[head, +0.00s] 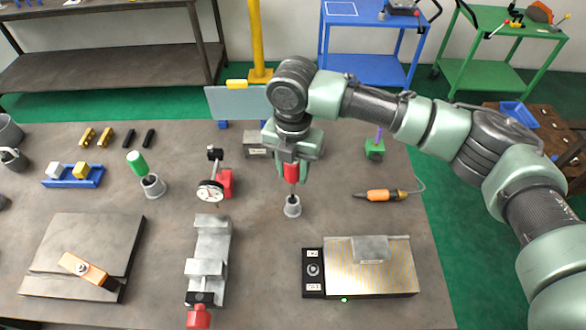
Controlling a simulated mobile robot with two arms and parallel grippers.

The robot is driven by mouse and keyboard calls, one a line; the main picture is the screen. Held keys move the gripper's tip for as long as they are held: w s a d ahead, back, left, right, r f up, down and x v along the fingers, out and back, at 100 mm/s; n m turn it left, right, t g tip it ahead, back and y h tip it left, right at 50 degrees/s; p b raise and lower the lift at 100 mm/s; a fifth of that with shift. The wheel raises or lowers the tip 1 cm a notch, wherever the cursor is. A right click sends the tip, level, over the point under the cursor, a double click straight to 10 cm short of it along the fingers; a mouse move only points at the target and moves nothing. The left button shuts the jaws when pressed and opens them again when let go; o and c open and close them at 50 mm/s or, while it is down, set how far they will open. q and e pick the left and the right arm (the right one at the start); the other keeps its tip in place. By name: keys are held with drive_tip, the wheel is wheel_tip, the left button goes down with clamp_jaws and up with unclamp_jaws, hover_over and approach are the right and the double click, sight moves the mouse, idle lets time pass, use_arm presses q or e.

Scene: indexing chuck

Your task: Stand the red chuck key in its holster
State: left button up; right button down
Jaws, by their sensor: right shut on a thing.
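The red chuck key (291,173) is upright in my right gripper (292,165), which points down and is shut on its red handle. A small grey cup-like holster (292,209) stands on the table directly below the key. The key's lower end is at the holster's mouth; I cannot tell whether it is inside or just above. My left gripper is not in view.
A green-handled key (137,164) leans in another grey holster (153,187) to the left. A dial gauge (210,192), a grey vise (209,250), a magnetic plate (395,280) and an orange-handled tool (382,195) stand around the holster on the brown table.

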sight(293, 190)
drive_tip(key=shift+r, duration=0.1)
drive_tip(key=shift+p, duration=0.35)
drive_tip(key=shift+f+b, duration=0.85)
drive_tip(key=shift+f, duration=2.15)
drive_tip(key=c, duration=0.9)
unclamp_jaws()
wheel_tip(293, 190, up, 8)
drive_tip(key=shift+f+b, duration=0.1)
drive_tip(key=shift+b, duration=0.95)
